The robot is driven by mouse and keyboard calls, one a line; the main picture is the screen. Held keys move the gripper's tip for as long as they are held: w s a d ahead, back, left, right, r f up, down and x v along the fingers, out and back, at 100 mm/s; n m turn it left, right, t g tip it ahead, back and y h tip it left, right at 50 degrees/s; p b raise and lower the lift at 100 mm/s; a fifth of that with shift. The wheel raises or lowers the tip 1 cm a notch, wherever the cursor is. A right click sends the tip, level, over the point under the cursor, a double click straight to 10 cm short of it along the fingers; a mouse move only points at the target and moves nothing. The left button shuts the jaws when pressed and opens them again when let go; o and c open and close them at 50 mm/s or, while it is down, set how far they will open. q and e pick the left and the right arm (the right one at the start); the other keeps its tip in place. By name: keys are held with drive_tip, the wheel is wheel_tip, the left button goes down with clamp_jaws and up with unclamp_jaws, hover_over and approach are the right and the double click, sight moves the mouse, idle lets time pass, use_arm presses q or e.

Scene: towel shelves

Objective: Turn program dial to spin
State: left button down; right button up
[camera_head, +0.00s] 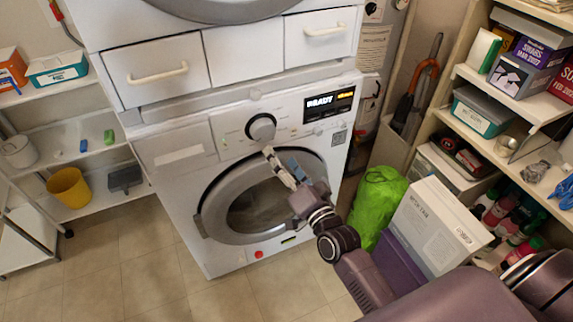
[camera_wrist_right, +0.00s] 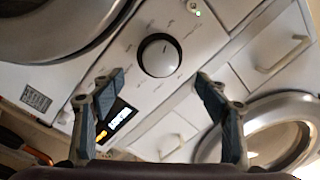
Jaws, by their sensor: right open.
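The program dial (camera_head: 261,127) is a round knob with a dark ring, on the upper front panel of the lower white washing machine (camera_head: 185,195). The dial also shows in the right wrist view (camera_wrist_right: 160,55), with a pale face and small marks around it. A lit display (camera_head: 330,103) sits to the right of the dial. My right gripper (camera_head: 272,155) is just below the dial in the head view, in front of the round door (camera_head: 205,205). In the wrist view its two fingers are spread and empty, with the dial beyond and between them. My left gripper is out of view.
A second machine with drawers (camera_head: 155,75) is stacked above. A green bag (camera_head: 377,200) and a white box (camera_head: 440,225) stand at the right, near shelves with bottles and boxes. A shelf with a yellow bucket (camera_head: 70,188) is at the left. The floor (camera_head: 140,265) at front left is clear.

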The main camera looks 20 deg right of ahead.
drive_tip(key=shift+s+d, duration=0.15)
drive_tip(key=shift+s, duration=0.95)
drive_tip(key=shift+f, duration=0.1)
drive_tip(key=s+f+n+g, duration=0.25)
drive_tip(key=s+f, duration=0.25)
drive_tip(key=f, duration=0.7)
drive_tip(key=s+f+n+g, duration=0.1)
drive_tip(key=s+f+g, duration=0.35)
drive_tip(key=f, duration=0.85)
drive_tip(key=s+f+n+g, duration=0.2)
drive_tip(key=s+f, duration=0.3)
drive_tip(key=f, duration=0.7)
drive_tip(key=s+f+n+g, duration=0.2)
drive_tip(key=s+f, duration=0.4)
drive_tip(key=s, duration=0.5)
drive_tip(key=s+d+f+n+g+h, duration=0.1)
drive_tip(key=s+f+g, duration=0.2)
drive_tip(key=s+f, duration=0.3)
drive_tip(key=s+d+f+n+g, duration=0.1)
drive_tip(key=s+f, duration=0.5)
drive_tip(key=s, duration=1)
drive_tip(key=n+g, duration=0.1)
drive_tip(key=g, duration=0.1)
drive_tip(key=shift+f+n+g+h, duration=0.25)
drive_tip(key=shift+n+g+h, duration=0.05)
drive_tip(key=shift+n, duration=0.05)
drive_tip(key=shift+d, duration=0.1)
drive_tip(key=shift+c, duration=0.3)
